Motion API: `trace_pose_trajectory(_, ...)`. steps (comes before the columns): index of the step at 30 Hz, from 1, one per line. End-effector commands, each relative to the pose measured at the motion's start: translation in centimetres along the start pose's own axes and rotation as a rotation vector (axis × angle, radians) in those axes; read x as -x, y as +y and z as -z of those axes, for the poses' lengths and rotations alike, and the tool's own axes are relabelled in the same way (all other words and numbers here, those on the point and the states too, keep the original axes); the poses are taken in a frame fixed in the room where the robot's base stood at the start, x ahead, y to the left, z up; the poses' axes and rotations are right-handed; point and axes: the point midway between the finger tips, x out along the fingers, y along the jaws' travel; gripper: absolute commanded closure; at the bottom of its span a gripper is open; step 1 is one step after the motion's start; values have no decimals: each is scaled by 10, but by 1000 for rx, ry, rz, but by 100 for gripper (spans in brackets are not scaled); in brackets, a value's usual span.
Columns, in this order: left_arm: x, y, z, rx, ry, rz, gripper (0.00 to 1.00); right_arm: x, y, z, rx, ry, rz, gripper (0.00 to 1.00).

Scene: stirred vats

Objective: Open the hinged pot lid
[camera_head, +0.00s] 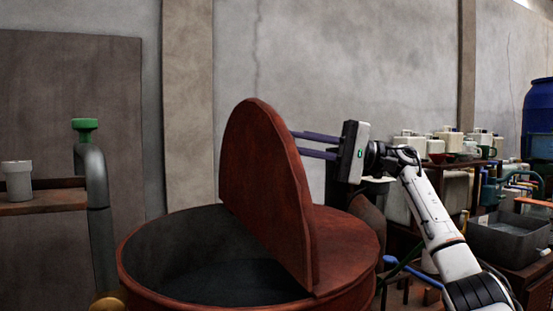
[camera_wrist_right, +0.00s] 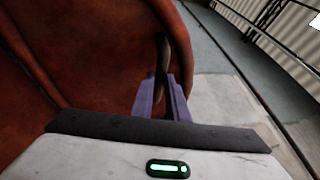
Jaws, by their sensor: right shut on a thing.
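The reddish-brown pot (camera_head: 345,285) stands in the middle front of the head view. Its hinged half lid (camera_head: 262,185) stands raised, close to upright, along the middle of the pot top. The left half of the pot is uncovered, and its dark inside shows. My right gripper (camera_head: 294,142) is on the right side of the lid, its purple fingers reaching left to the lid's upper part. In the right wrist view the fingers are shut on a dark handle (camera_wrist_right: 163,55) beside the lid face (camera_wrist_right: 95,45). In the head view the lid hides the handle. My left gripper is not in view.
A grey pipe with a green cap (camera_head: 85,126) rises left of the pot. A shelf (camera_head: 45,201) with a pale cup (camera_head: 17,180) is at far left. Cluttered benches, a grey basin (camera_head: 508,240) and a blue barrel (camera_head: 538,120) stand at right.

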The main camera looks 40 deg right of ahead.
Motion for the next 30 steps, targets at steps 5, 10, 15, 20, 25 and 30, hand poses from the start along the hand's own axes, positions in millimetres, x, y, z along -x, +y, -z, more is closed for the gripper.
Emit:
trace_pose_trajectory(5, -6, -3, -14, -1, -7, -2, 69, 16, 4, 8, -28, 4, 70, 100)
trace_pose_trajectory(10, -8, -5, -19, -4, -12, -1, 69, 23, 4, 10, -42, 3, 102, 100)
trace_pose_trajectory(15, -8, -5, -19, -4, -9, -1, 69, 25, 3, 11, -46, 3, 112, 100)
trace_pose_trajectory(20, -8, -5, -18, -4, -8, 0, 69, 25, 3, 11, -46, 4, 112, 100)
trace_pose_trajectory(25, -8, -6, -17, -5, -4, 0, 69, 25, 3, 11, -46, 4, 111, 83)
trace_pose_trajectory(30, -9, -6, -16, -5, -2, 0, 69, 25, 4, 11, -46, 3, 110, 68)
